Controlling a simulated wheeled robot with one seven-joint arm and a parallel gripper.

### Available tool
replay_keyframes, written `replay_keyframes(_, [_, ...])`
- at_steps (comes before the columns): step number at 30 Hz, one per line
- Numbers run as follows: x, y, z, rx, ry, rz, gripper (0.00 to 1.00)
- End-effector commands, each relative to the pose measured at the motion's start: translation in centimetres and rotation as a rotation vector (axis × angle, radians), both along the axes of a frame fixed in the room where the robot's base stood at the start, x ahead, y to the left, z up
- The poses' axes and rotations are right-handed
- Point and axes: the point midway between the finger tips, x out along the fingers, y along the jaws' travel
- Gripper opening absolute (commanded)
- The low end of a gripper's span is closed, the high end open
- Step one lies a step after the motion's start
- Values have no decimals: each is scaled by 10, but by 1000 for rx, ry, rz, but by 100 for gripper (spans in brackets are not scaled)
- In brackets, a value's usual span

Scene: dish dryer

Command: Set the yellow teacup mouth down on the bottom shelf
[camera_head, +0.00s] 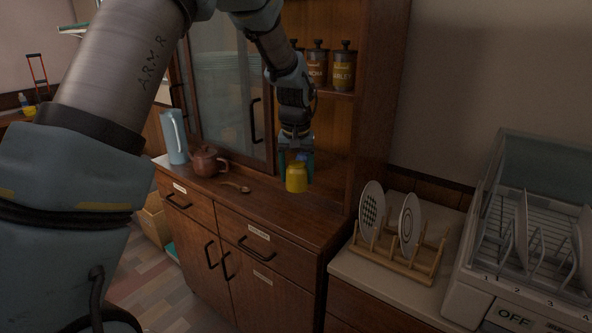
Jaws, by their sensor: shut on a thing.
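The yellow teacup (297,180) is at the front of the open right part of the wooden cabinet, over the brown counter. My gripper (297,167) points down from above, with its teal fingers on either side of the cup, shut on it. The cup looks upright or inverted without tilt; its mouth does not show clearly. I cannot tell whether its lower edge touches the wood. The lowest level of the open cabinet part (335,186) lies behind and right of the cup, partly hidden by my gripper.
A brown teapot (205,162), a wooden spoon (236,186) and a blue pitcher (174,137) stand or lie left on the counter. Labelled jars (345,70) fill the shelf above. A plate rack (400,256) and a dish dryer (530,230) are at right. Bare counter (290,218) lies in front.

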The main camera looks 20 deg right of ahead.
Motion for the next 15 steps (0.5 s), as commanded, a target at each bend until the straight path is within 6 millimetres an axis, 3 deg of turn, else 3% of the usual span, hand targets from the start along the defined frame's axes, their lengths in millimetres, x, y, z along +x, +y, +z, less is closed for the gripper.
replay_keyframes(15, [-1, 1, -36, 0, -2, 6, 10])
